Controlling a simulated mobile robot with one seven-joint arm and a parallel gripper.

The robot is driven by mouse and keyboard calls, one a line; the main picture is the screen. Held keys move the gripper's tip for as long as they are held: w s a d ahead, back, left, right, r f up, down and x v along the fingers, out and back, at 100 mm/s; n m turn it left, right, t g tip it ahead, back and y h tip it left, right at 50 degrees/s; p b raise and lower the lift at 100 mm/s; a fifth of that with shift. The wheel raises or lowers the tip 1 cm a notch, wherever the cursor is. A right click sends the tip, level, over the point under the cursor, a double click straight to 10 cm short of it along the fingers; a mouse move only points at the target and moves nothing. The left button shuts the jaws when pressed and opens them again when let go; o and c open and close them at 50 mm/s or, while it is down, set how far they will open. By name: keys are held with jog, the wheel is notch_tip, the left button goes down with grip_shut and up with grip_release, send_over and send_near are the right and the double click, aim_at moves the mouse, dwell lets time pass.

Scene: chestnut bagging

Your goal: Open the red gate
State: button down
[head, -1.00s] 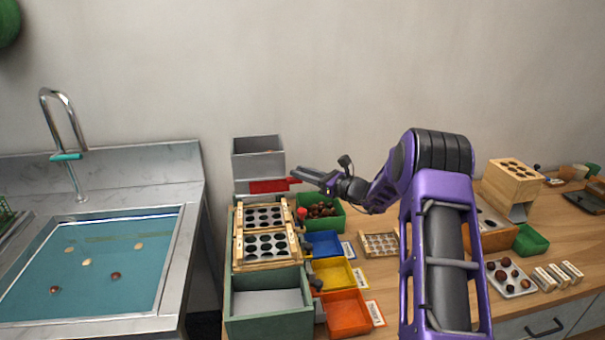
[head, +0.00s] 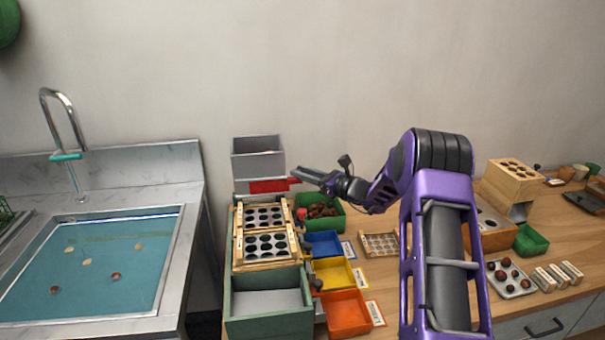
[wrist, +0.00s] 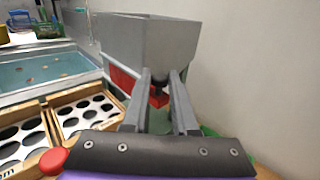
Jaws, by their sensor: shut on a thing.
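The red gate (head: 268,186) is a flat red plate at the bottom front of a grey hopper (head: 258,160), against the wall at the back. In the wrist view the gate (wrist: 122,82) shows under the hopper (wrist: 150,45), with a red end tab (wrist: 158,97) between my fingertips. My gripper (head: 297,176) reaches in from the right, and it also shows in the wrist view (wrist: 160,85). Its two fingers are shut on the tab of the gate. How far the gate covers the hopper's outlet is hidden.
Wooden sieve trays (head: 237,240) with round holes stand below the hopper. A green bin (head: 335,222) of chestnuts and blue (head: 323,243), yellow (head: 332,272) and orange (head: 347,313) bins stand to the right. A water-filled sink (head: 100,265) is at the left.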

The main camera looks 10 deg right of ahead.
dwell(0.4)
jog(key=d, duration=0.5)
jog(key=c, duration=0.7)
grip_release()
jog(key=shift+c, duration=0.2)
jog(key=v, duration=1.7)
jog(key=shift+s, duration=0.2)
jog(key=shift+d+r, duration=0.1)
jog(key=shift+d, duration=0.05)
